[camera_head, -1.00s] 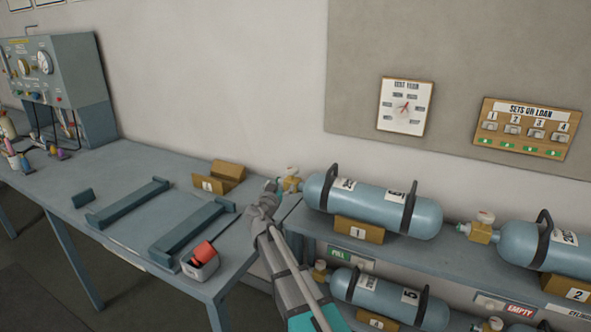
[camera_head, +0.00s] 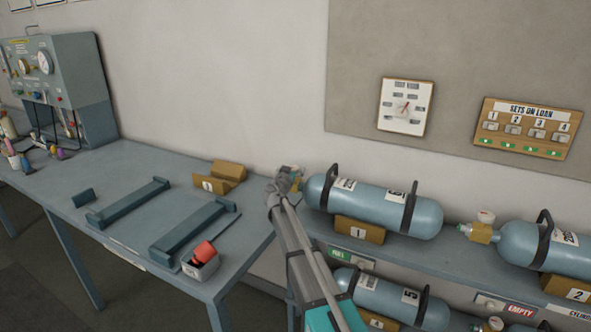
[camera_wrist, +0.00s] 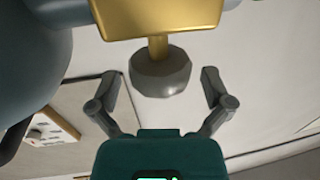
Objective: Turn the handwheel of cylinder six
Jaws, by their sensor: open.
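A blue-grey cylinder (camera_head: 372,208) lies on the upper shelf in cradle 1. Its number label looks like a 6 but is hard to read. Its brass valve (camera_head: 296,183) is at the left end, mostly hidden behind my gripper (camera_head: 284,184). In the wrist view the valve body (camera_wrist: 158,15) is at the top, with a short stem and a round grey handwheel (camera_wrist: 160,72). My gripper (camera_wrist: 160,84) is open, with one finger on each side of the handwheel. Clear gaps show between fingers and wheel.
A second cylinder (camera_head: 530,247) lies right in cradle 2, and another (camera_head: 385,295) on the shelf below. A workbench (camera_head: 130,235) at left holds cradle bars, a wooden block (camera_head: 222,178) and a small box (camera_head: 201,265). The wall is close behind.

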